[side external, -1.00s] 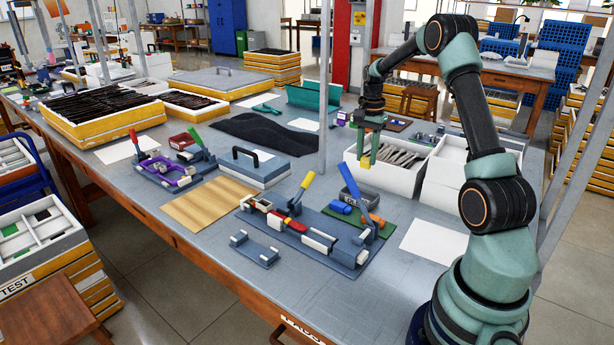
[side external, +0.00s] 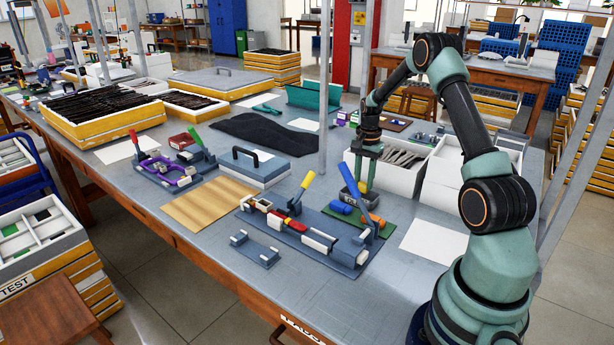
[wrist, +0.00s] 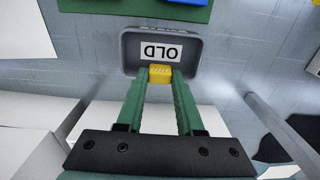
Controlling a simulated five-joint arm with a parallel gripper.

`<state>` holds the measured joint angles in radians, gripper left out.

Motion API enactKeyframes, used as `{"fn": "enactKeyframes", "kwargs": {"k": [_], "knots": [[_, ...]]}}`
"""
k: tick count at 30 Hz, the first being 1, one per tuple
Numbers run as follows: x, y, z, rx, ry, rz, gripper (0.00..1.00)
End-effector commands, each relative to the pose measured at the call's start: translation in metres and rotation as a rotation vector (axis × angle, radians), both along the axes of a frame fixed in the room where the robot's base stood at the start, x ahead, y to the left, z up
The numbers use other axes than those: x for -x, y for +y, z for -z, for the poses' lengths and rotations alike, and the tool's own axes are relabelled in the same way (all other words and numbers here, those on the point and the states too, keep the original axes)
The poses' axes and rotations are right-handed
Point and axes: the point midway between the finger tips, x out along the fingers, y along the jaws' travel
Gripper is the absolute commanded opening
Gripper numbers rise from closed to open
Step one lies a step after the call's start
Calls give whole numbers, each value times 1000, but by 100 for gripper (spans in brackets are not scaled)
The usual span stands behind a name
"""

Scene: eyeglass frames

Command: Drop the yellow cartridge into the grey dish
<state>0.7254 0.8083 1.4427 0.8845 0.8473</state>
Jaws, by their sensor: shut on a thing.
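The grey dish (side external: 347,201) stands on the bench in front of the white bin of grey pieces. In the wrist view the dish (wrist: 133,50) is open at the top, with a white "OLD" label at its middle. My gripper (wrist: 160,77) is shut on the yellow cartridge (wrist: 160,70), which sits between the green fingertips. The cartridge overlaps the dish's near edge in that view. In the side view my gripper (side external: 362,182) points down at the dish, and the cartridge (side external: 363,187) shows at its tips. Its exact height above the dish floor is hard to tell.
A green mat (side external: 377,226) with a blue cylinder (side external: 341,207) and an orange-and-blue tool lies in front of the dish. The white bin (side external: 408,181) stands close behind my gripper. A blue fixture with a yellow lever (side external: 301,188) is to the left.

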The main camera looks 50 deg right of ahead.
Motion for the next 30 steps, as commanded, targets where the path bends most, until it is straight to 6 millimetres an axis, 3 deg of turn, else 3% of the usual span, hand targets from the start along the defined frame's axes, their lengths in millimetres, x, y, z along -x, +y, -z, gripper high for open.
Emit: {"fn": "enactKeyframes", "kwargs": {"k": [4, 5, 7, 8, 20, 30], "knots": [[0, 0, 0, 0, 0, 0, 0], [0, 0, 0, 0, 0, 0, 40], [0, 0, 0, 0, 0, 0, 67], [0, 0, 0, 0, 0, 0, 71], [0, 0, -7, 1, -2, 0, 71], [-1, -1, -69, 4, -5, 0, 71]]}}
